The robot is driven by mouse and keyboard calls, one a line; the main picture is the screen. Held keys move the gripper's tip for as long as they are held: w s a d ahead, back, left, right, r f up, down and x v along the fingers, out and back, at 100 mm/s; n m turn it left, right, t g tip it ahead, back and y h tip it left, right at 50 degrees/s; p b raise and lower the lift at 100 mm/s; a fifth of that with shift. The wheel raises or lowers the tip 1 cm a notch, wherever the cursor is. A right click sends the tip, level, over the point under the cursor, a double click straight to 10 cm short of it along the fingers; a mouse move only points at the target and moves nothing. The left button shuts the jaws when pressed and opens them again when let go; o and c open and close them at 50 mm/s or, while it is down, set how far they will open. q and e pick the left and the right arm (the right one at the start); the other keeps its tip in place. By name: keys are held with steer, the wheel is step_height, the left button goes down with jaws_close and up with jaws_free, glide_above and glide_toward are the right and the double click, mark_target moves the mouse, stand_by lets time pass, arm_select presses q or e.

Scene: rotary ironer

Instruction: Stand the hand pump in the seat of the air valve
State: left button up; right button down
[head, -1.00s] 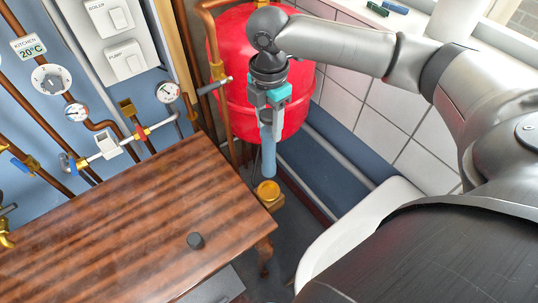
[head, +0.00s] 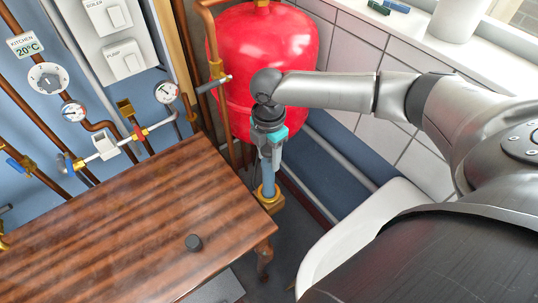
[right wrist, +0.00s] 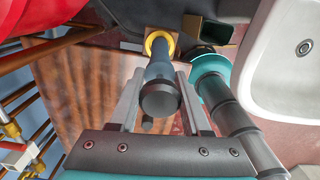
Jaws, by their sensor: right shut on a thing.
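The hand pump (head: 268,176) is a slim blue cylinder, held roughly upright in front of the red tank. My right gripper (head: 269,148) is shut on its upper part. In the right wrist view the pump (right wrist: 160,72) runs away from the camera between the fingers, its dark round end nearest. The air valve's brass seat (head: 275,204) is just beyond the table's right corner. The pump's lower end meets its ring, which also shows around the pump's far end in the right wrist view (right wrist: 160,36). How deep it sits is hidden. My left gripper is not in view.
The wooden table (head: 110,225) fills the lower left, with a small dark knob (head: 194,242) on it. The red tank (head: 265,60) and copper pipes stand close behind the gripper. A white basin (head: 355,225) lies to the right.

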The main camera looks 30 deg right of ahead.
steer(key=shift+c, duration=1.8)
jaws_free()
steer(key=shift+f, duration=0.1)
step_height(320, 180, up, 12)
steer(key=shift+r+p, duration=0.2)
steer(key=shift+p, duration=0.6)
